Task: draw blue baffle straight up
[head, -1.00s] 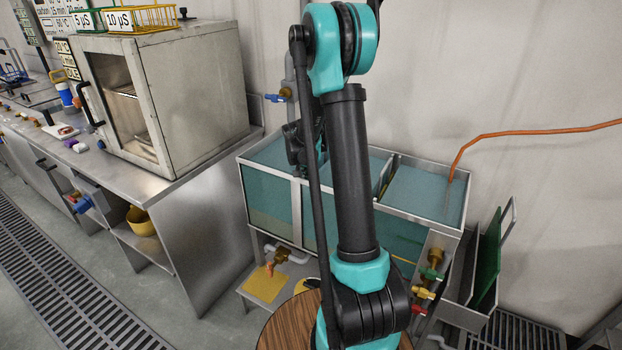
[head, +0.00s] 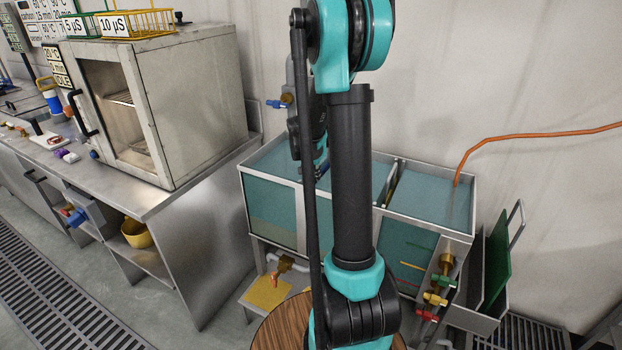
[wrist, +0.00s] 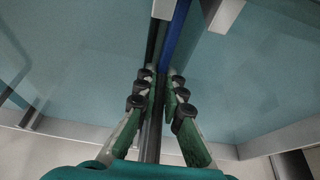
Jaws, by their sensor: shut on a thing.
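The blue baffle (wrist: 176,38) shows in the wrist view as a narrow blue strip, edge on, running down between the fingers of my gripper (wrist: 158,88). The baffle's lower part is hidden from me. In the head view my arm covers most of the gripper and the baffle. The tank (head: 270,205) is a metal-framed, glass-sided trough with teal liquid in several bays, and my gripper is over its middle.
An orange hose (head: 530,134) runs from the wall into the right bay. A green panel (head: 497,262) stands in a rack at the tank's right. Valves (head: 437,290) stick out at the front right. A metal oven (head: 165,110) stands on the left bench.

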